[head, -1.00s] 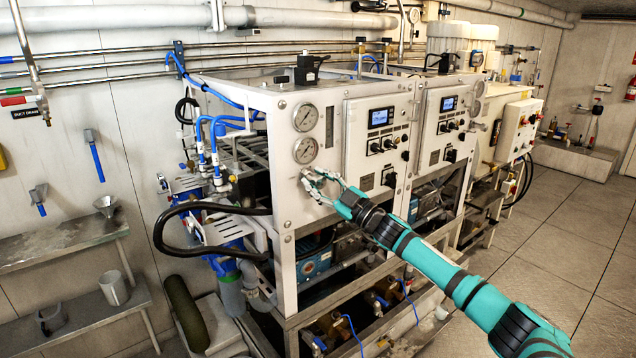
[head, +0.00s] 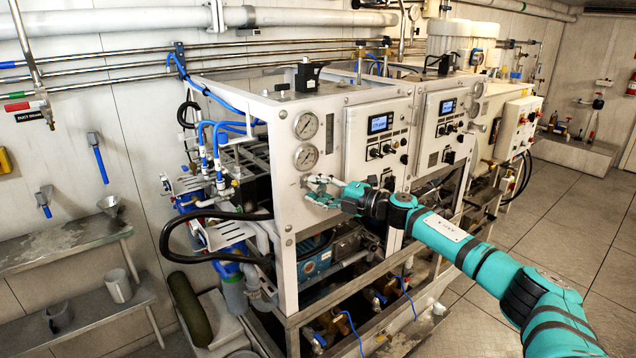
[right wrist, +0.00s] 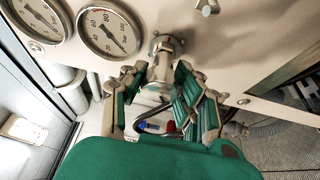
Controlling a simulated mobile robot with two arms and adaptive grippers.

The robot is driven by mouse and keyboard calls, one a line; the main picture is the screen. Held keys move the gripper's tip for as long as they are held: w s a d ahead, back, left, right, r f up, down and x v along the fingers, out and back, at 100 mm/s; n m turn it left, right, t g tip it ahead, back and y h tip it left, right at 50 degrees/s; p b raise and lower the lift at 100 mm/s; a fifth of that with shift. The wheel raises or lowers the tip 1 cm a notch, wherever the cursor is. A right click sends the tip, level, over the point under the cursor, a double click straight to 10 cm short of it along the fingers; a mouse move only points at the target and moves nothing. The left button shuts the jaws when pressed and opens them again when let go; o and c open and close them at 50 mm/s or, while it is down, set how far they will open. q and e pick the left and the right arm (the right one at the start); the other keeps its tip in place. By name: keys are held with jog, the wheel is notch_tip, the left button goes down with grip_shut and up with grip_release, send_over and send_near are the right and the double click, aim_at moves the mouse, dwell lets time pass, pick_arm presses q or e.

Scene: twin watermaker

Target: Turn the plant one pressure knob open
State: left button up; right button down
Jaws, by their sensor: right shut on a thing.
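The plant one pressure knob (right wrist: 165,46) is a metal knob on the front of the white panel, below the two round gauges. In the head view, my right gripper (head: 322,191) is at that spot on the panel, and its fingers largely hide the knob. In the right wrist view, the fingers of my right gripper (right wrist: 163,88) stand on either side of the knob and are shut on it. How far the knob is turned cannot be told. My left gripper is not in view.
Two gauges, upper (head: 306,125) and lower (head: 305,156), sit just above the gripper. A control box with a blue display (head: 380,123) is to the right. A black hose (head: 180,215) loops at the left of the frame. Open floor (head: 560,215) lies at right.

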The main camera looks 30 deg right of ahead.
jog(key=shift+f+n+g+p, duration=0.1)
jog(key=shift+n+g+p, duration=0.2)
jog(key=shift+n+p, duration=0.55)
jog(key=shift+f+n, duration=0.1)
jog(key=shift+n, duration=0.15)
jog(key=c, duration=0.9)
grip_release()
jog(key=shift+s+d, duration=0.1)
jog(key=shift+s, duration=0.05)
jog(key=shift+r+v, duration=0.15)
jog(key=shift+v, duration=2.8)
jog(key=shift+r+v, duration=0.15)
jog(key=shift+v, duration=2.75)
jog(key=shift+s+f+h, duration=0.1)
jog(key=shift+h, duration=0.3)
